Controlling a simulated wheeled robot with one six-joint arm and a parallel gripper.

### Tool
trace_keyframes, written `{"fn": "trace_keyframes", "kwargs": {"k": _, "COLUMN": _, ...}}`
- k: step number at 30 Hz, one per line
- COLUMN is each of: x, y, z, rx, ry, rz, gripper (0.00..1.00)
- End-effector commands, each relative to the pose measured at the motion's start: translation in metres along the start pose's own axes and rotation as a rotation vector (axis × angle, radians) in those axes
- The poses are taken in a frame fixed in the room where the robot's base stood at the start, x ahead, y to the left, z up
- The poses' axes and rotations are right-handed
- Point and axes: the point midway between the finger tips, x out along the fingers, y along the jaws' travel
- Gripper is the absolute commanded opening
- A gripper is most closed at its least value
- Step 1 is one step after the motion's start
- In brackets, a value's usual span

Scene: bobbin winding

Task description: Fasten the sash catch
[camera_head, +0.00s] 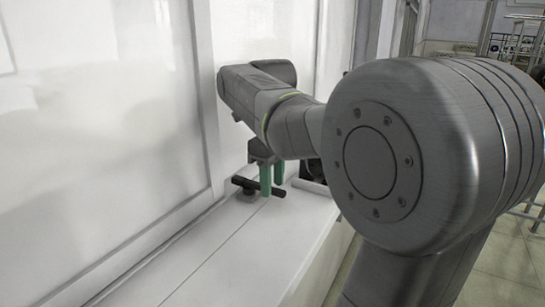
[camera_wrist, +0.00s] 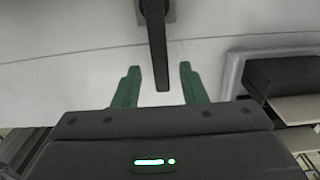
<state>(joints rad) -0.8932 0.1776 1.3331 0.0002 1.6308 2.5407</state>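The sash catch is a black lever (camera_head: 243,181) on a round black pivot (camera_head: 248,192), on the white sill beside the sash. In the wrist view the lever (camera_wrist: 157,45) runs from its pivot mount (camera_wrist: 168,12) at the top down between my green fingers. My gripper (camera_head: 272,188) is open, with a finger to either side of the lever's free end. A clear gap shows on both sides in the wrist view (camera_wrist: 159,68). Whether the fingertips reach fully down around the lever is hard to tell. My arm hides part of the area behind the gripper.
A black block (camera_wrist: 285,75) stands on a white ledge at the right of the wrist view. A white window sash (camera_head: 110,120) rises left of the sill. The white sill (camera_head: 240,240) is clear in front of the catch. A tiled floor lies to the right.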

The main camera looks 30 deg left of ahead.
Motion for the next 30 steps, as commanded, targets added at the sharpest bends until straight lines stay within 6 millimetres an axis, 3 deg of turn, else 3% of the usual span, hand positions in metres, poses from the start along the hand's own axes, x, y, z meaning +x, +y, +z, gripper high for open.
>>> {"fn": "trace_keyframes", "kwargs": {"k": 18, "x": -0.113, "y": 0.000, "z": 0.001, "rx": 0.000, "ry": -0.003, "rz": -0.002, "gripper": 0.38}}
{"fn": "trace_keyframes", "kwargs": {"k": 24, "x": -0.129, "y": 0.000, "z": 0.000, "rx": 0.000, "ry": -0.001, "rz": -0.001, "gripper": 0.38}}
{"fn": "trace_keyframes", "kwargs": {"k": 30, "x": -0.133, "y": 0.000, "z": 0.000, "rx": 0.000, "ry": -0.001, "rz": 0.000, "gripper": 0.38}}
